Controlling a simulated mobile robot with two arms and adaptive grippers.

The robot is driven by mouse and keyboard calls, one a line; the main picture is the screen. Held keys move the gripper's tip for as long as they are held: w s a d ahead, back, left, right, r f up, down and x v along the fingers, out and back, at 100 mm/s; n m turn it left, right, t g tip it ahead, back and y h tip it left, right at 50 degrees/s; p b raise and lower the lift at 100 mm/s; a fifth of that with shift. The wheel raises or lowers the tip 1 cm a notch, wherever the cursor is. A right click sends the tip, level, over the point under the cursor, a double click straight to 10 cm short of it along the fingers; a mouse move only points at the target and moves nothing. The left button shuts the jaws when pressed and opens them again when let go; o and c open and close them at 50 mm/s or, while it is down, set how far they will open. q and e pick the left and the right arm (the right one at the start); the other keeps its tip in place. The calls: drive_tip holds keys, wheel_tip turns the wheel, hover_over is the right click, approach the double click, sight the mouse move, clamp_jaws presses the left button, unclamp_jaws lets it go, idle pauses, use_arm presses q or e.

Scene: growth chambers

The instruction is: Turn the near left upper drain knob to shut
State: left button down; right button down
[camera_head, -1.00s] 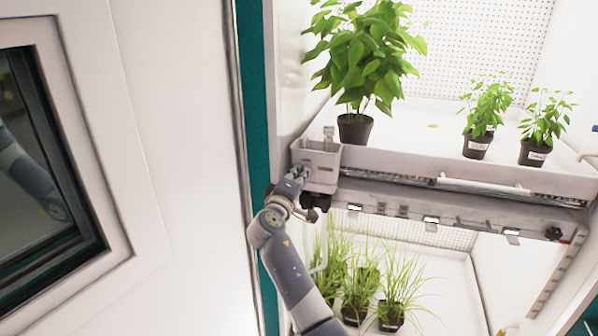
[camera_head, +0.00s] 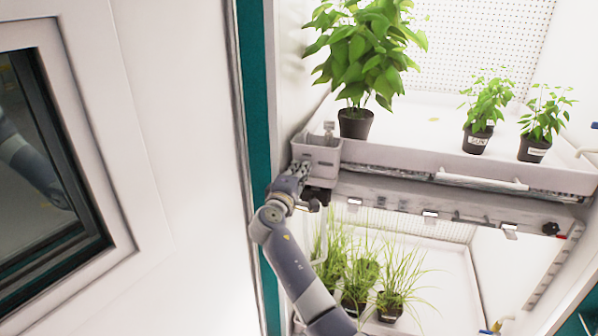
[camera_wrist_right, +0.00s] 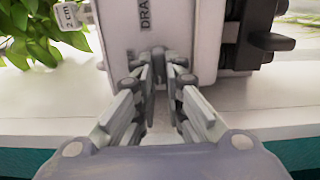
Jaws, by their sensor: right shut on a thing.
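A grey drain box (camera_head: 316,157) sits at the near left corner of the upper tray (camera_head: 400,162). My right gripper (camera_head: 300,172) is at its front face. In the right wrist view, my right gripper (camera_wrist_right: 161,62) has its fingers closed together right against the box (camera_wrist_right: 190,30), below a partly visible label beginning "DRA" (camera_wrist_right: 145,14). It is shut on the drain knob, which the fingers hide almost wholly. I cannot read the knob's angle. My left gripper is not in view.
A black fitting (camera_wrist_right: 255,38) is beside the gripper in the wrist view. A large potted plant (camera_head: 362,55) stands behind the box, and two small ones stand to the right. Grassy pots (camera_head: 362,275) are below. A white door (camera_head: 190,150) is close on the left.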

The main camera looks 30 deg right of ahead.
drive_tip(key=c, duration=1.7)
unclamp_jaws()
drive_tip(key=shift+r, duration=0.15)
drive_tip(key=v, duration=1.2)
drive_tip(key=shift+d, duration=0.1)
